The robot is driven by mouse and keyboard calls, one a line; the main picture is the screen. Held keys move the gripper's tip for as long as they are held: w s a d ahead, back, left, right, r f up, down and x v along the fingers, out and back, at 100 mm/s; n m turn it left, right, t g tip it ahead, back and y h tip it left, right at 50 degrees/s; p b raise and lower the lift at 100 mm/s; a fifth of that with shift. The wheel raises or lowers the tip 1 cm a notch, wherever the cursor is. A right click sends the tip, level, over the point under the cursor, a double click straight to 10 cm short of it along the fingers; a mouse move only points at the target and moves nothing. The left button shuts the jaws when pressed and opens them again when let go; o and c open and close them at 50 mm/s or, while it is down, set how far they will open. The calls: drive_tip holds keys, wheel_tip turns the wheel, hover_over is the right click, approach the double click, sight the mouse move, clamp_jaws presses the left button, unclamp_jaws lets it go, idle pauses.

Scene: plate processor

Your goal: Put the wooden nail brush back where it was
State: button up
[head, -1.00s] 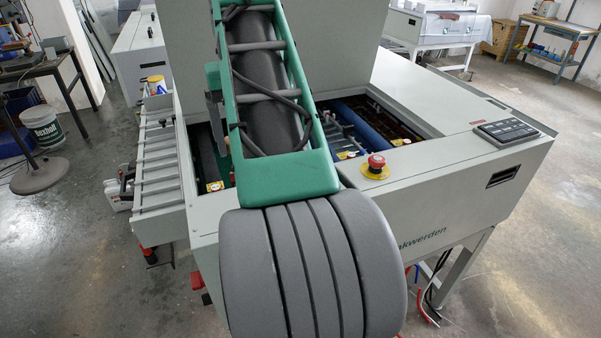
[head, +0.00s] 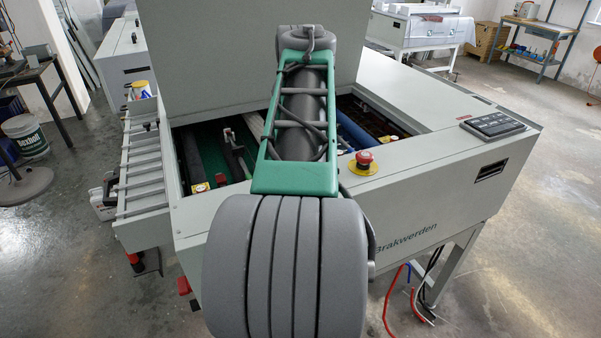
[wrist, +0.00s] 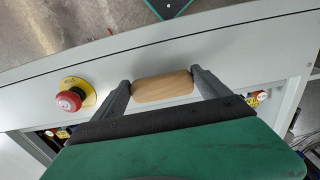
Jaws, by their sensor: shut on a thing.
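The wooden nail brush (wrist: 162,86) is a light brown block with rounded ends, seen in the wrist view. My gripper (wrist: 161,88) is shut on it, with one dark finger at each end. It shows over the pale front panel of the plate processor (wrist: 215,45), but I cannot tell whether it touches it. Any bristles are hidden. In the head view the processor (head: 420,180) is large and pale grey, with an open top. My arm stands in front of it there, and the brush and fingers cannot be made out.
A red emergency stop button (head: 364,158) on a yellow base sits on the processor's front rim. A control panel (head: 493,125) is at its right. Rollers (head: 358,133) lie in the open top. A slatted tray (head: 143,165) is at the left. Cables (head: 425,300) hang below.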

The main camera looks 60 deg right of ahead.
drive_tip(key=o, duration=0.7)
drive_tip(key=shift+f, duration=0.15)
drive_tip(key=o, duration=0.3)
drive_tip(key=shift+o, duration=0.2)
drive_tip(key=shift+r, duration=0.2)
wheel_tip(320, 180, up, 12)
drive_tip(key=p, duration=0.4)
